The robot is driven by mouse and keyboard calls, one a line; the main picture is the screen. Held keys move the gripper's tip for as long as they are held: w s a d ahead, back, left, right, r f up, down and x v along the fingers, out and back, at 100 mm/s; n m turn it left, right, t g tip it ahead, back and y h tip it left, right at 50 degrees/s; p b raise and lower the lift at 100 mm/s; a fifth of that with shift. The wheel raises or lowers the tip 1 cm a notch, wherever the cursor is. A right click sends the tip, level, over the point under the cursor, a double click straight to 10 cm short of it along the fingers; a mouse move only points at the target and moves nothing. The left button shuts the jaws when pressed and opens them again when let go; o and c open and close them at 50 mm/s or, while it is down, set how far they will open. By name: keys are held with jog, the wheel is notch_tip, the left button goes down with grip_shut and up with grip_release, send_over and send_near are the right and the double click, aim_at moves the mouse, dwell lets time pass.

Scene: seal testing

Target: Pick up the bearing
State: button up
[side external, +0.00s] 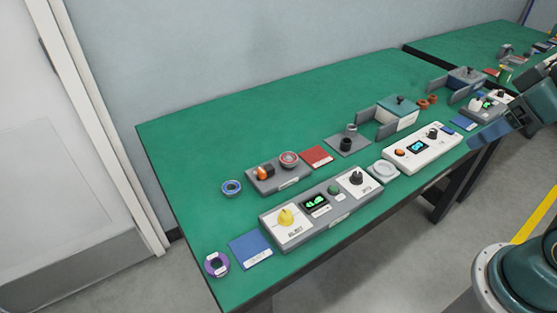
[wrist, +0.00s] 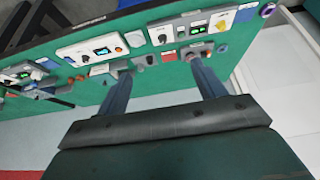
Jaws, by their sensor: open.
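A small blue ring with a pale centre (side external: 231,187), which looks like the bearing, lies flat on the green table left of a grey box with a red button. A purple ring with a white label (side external: 217,264) lies at the table's near left corner; it also shows at the top right of the wrist view (wrist: 267,10). I cannot tell for sure which ring is the bearing. My gripper is at the right edge of the side view (side external: 484,132), far from both rings. In the wrist view its two fingers (wrist: 160,78) are apart with nothing between them.
A grey tester with a yellow knob (side external: 286,217) and a white tester (side external: 421,147) stand along the front edge. Blue (side external: 250,250) and red (side external: 316,156) mats, a round white dish (side external: 383,171) and grey fixtures lie around. The table's back left is clear.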

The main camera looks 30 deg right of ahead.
jog(key=w+a+m+g+y, duration=0.25)
jog(key=w+m, duration=0.85)
jog(key=w, duration=0.9)
jog(key=w+a+f+m+g+y, duration=0.1)
jog(key=w+a+f+m, duration=0.1)
jog(key=w+f+m, duration=0.9)
jog(key=w+f, duration=0.3)
jog(key=w, duration=0.1)
jog(key=shift+w+a+f+m+y, duration=0.15)
jog(key=shift+w+f+m+y, duration=0.15)
jog(key=shift+w+f+y, duration=0.05)
jog(key=shift+g, duration=0.25)
jog(key=shift+x, duration=4.35)
